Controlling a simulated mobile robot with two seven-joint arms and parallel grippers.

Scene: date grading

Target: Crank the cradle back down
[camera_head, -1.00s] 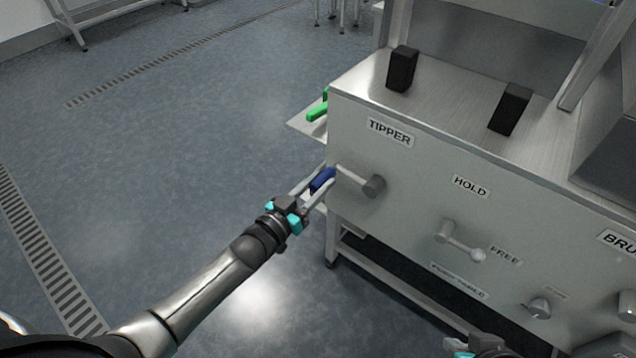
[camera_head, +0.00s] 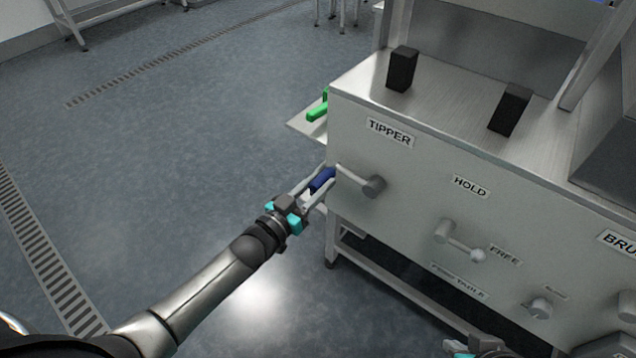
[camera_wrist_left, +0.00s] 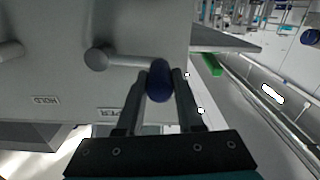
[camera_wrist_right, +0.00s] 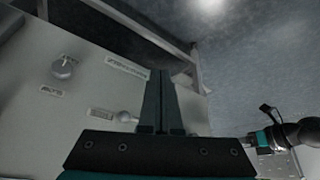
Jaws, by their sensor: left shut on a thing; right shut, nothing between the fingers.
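The tipper crank is a grey arm on a round hub (camera_head: 374,187) below the TIPPER label (camera_head: 390,133). Its arm points left and ends in a blue handle (camera_head: 322,180). My left gripper (camera_head: 318,186) is shut on the blue handle; the left wrist view also shows the handle (camera_wrist_left: 159,80) between the two fingers. My right gripper (camera_wrist_right: 160,103) is shut and empty, in front of the panel; only its wrist part shows at the bottom of the head view. Two black blocks (camera_head: 402,69) stand on the machine's top. I cannot identify the cradle.
A HOLD/FREE lever (camera_head: 459,240) sits right of the crank, its knob toward the FREE label. A knob (camera_head: 539,307) is lower right. A green item (camera_head: 317,112) lies by a side shelf at the machine's left end. The floor to the left is clear.

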